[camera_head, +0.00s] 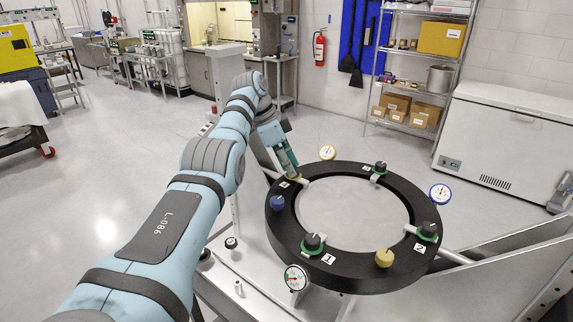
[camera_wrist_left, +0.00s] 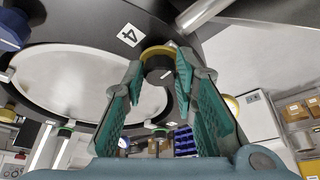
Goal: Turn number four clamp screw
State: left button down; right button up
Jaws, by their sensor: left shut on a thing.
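The black mirror ring (camera_head: 350,270) lies on a pale stand around a round grey mirror (camera_head: 355,212). The number four clamp screw (camera_wrist_left: 157,62) is a dark knob with a yellow collar, beside the white "4" label (camera_wrist_left: 129,35). My left gripper (camera_head: 292,175) reaches down to it at the ring's far left and mostly hides it in the head view. My right gripper is not in view.
Other clamp knobs with green collars stand at label 1 (camera_head: 313,242), label 2 (camera_head: 428,231) and the back (camera_head: 380,167). A blue knob (camera_head: 277,203) and yellow knob (camera_head: 384,257) sit on the ring. Dial gauges (camera_head: 440,193) surround it. A white freezer (camera_head: 510,140) stands behind right.

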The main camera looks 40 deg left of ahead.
pick_arm(q)
jog(key=shift+d+f, duration=0.1)
jog(key=shift+f, duration=0.05)
dwell(0.3)
jog(key=c, duration=1.6)
grip_release()
jog(key=o, duration=0.3)
jog(key=shift+w+d, duration=0.1)
jog(key=shift+w, duration=0.2)
jog(key=s+a+r, duration=0.1)
jog(key=s+a, duration=0.7)
jog(key=a, duration=0.1)
jog(key=shift+s, duration=0.3)
